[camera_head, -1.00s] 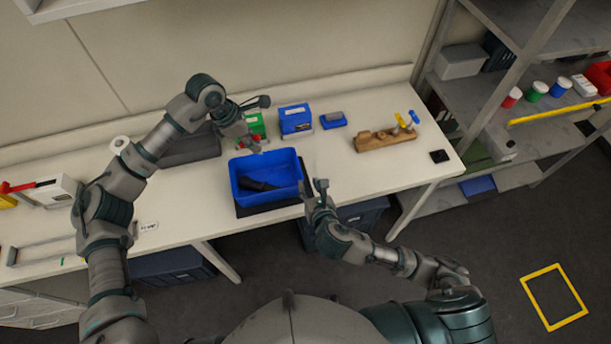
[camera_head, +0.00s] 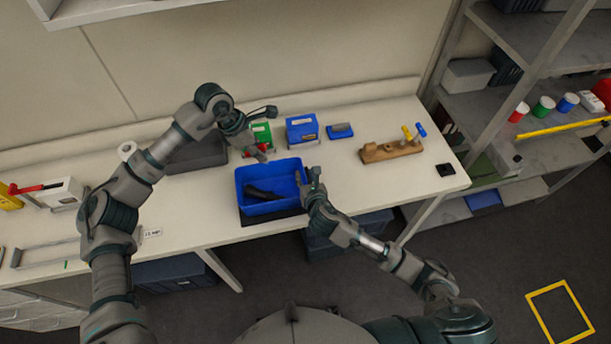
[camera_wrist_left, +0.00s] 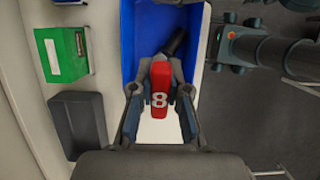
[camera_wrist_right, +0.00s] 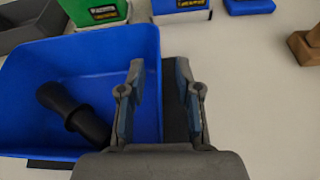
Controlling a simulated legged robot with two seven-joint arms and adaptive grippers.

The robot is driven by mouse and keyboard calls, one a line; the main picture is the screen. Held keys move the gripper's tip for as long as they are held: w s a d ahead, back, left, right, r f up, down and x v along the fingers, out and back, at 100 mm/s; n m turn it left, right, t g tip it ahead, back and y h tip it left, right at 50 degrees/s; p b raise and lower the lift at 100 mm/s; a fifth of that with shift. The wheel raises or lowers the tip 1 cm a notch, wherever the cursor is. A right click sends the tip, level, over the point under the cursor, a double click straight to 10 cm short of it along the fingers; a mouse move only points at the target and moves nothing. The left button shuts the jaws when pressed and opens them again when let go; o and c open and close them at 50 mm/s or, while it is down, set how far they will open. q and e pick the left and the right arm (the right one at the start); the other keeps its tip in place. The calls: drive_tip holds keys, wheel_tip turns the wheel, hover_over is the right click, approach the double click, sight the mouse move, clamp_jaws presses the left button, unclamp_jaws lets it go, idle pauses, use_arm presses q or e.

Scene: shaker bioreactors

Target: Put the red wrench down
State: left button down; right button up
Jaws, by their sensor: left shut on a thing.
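The red wrench (camera_wrist_left: 159,88), marked with a white 8, is between the fingers of my left gripper (camera_wrist_left: 159,72). In the head view my left gripper (camera_head: 263,150) is at the back edge of the blue bin (camera_head: 240,187), and only small red parts of the wrench show. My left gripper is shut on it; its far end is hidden. My right gripper (camera_head: 310,178) is at the bin's right side. In the right wrist view it (camera_wrist_right: 160,78) is open, its fingers on either side of the bin's right wall, with no clear contact visible.
A black tool (camera_wrist_right: 72,115) lies in the bin. Behind stand a green box (camera_head: 262,133), a blue box (camera_head: 302,129) and a small blue tray (camera_head: 340,131). A wooden holder (camera_head: 391,151) is to the right. Clear tabletop lies between the bin and holder.

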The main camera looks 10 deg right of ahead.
clamp_jaws()
use_arm(q)
drive_tip(key=d+f+n+t, duration=0.1)
drive_tip(key=d+f+n, duration=0.3)
drive_tip(key=f, duration=0.4)
hover_over(282, 192)
wheel_tip(282, 192, down, 5)
drive_tip(key=shift+a+f, duration=0.1)
drive_tip(key=shift+f, duration=2)
drive_tip(key=c, duration=1.2)
unclamp_jaws()
drive_tip(key=shift+o, duration=0.2)
